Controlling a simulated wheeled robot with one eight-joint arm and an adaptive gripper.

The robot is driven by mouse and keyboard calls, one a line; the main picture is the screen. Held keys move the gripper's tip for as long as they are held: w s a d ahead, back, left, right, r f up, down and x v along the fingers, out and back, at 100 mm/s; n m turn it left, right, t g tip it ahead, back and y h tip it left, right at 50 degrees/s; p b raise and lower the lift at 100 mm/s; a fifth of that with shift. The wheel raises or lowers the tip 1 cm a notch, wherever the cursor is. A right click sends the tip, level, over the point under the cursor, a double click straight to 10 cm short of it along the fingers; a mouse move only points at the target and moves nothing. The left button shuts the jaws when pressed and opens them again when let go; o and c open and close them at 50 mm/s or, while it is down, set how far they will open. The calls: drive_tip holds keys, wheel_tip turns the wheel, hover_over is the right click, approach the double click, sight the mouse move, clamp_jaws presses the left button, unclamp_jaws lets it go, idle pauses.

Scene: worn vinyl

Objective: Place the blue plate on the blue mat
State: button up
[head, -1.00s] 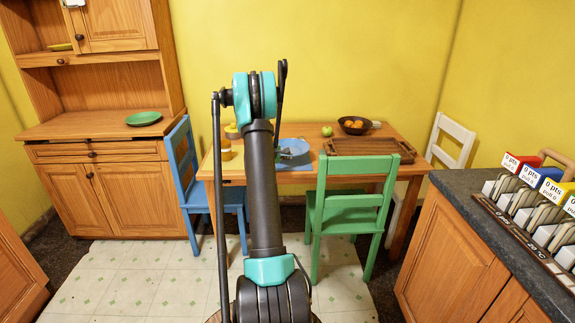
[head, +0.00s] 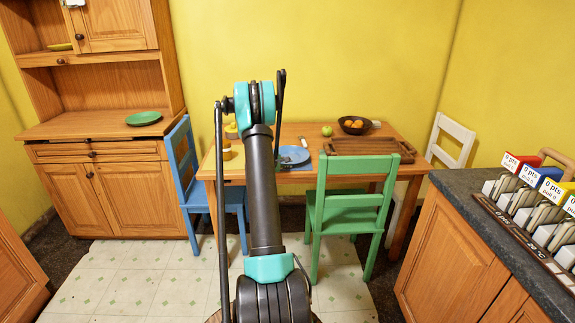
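The blue plate (head: 295,154) is on the wooden table, just right of my raised arm, and looks flat. A strip of blue mat (head: 301,167) shows under its near edge. The plate appears to lie over the mat, but I cannot tell whether it touches it. My gripper (head: 284,159) is mostly hidden behind my arm. A small grey-dark part of it shows at the plate's left side. Whether its fingers are closed on the rim is not visible.
The table (head: 235,172) also holds a wooden tray (head: 362,147), a dark bowl of orange fruit (head: 354,126), a green apple (head: 327,131) and yellow items at left. A green chair (head: 348,200) and a blue chair (head: 182,160) stand close to the table.

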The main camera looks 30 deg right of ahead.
drive_tip(key=s+a+r+m+y, duration=0.1)
drive_tip(key=s+a+r+y, duration=0.15)
drive_tip(key=s+a, duration=0.45)
drive_tip(key=s+a+r+m+y, duration=0.1)
drive_tip(key=s+a+r, duration=0.3)
drive_tip(key=a, duration=0.7)
drive_tip(key=s+a+r+m+y, duration=0.1)
drive_tip(key=s+a+r+y, duration=0.3)
drive_tip(key=a, duration=0.6)
drive_tip(key=s+a+f+m+y, duration=0.1)
drive_tip(key=s+a+f+y, duration=0.1)
drive_tip(key=s+a, duration=0.8)
drive_tip(key=s+a+f+m+y, duration=0.2)
drive_tip(key=s+a+f, duration=0.2)
drive_tip(key=s+a, duration=0.6)
drive_tip(key=s, duration=0.3)
drive_tip(key=shift+s+a+m, duration=0.25)
drive_tip(key=shift+s+m, duration=0.05)
